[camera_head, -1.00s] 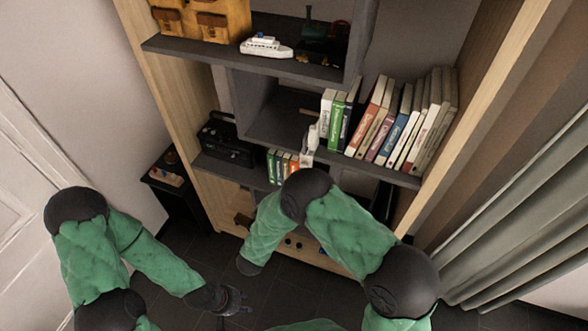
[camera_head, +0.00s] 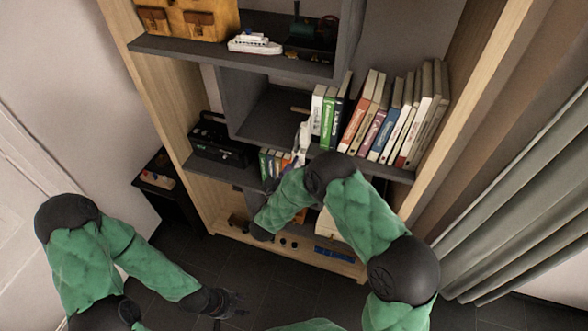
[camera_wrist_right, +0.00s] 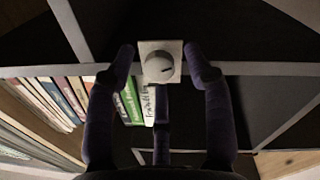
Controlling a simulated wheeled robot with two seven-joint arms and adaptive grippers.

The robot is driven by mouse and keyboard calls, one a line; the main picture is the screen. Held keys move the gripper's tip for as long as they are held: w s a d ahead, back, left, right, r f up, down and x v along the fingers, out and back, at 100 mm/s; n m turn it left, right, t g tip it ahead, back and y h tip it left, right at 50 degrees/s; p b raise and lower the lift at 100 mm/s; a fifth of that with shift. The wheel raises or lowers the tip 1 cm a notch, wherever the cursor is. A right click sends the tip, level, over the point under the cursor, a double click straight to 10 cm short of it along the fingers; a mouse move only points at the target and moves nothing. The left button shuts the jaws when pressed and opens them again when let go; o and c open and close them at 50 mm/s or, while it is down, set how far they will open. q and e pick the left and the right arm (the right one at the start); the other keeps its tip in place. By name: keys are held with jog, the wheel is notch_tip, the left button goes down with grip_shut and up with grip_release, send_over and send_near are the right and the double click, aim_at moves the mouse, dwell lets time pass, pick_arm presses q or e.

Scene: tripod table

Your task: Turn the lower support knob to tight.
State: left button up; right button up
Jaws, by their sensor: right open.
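A round grey-white knob (camera_wrist_right: 160,68) with a dark pointer mark on its right side sits on a pale square plate (camera_wrist_right: 147,47) in the right wrist view. My right gripper (camera_wrist_right: 159,62) is open, with one finger on each side of the knob and a third finger below it. Whether any finger touches the knob cannot be told. In the head view my right gripper is mostly hidden by my arm, and I cannot make out the knob. My left gripper (camera_head: 225,303) is low over the dark floor, fingers spread and empty, far from the shelves.
The shelf unit holds books (camera_head: 385,125), a dark radio-like box (camera_head: 217,140), a white toy ship (camera_head: 255,43) and a tan bag (camera_head: 185,18). A small white object (camera_head: 302,137) stands beside the books. A curtain (camera_head: 520,200) hangs at right. The floor at lower left is mostly clear.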

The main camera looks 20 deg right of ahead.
grip_shut()
jog(key=shift+s+d+m+y+b, duration=0.1)
jog(key=shift+m+y+b, duration=0.25)
jog(key=shift+m+b, duration=4.2)
jog(key=shift+m+y+b, duration=0.35)
jog(key=shift+m+b, duration=2.7)
jog(key=shift+m, duration=3)
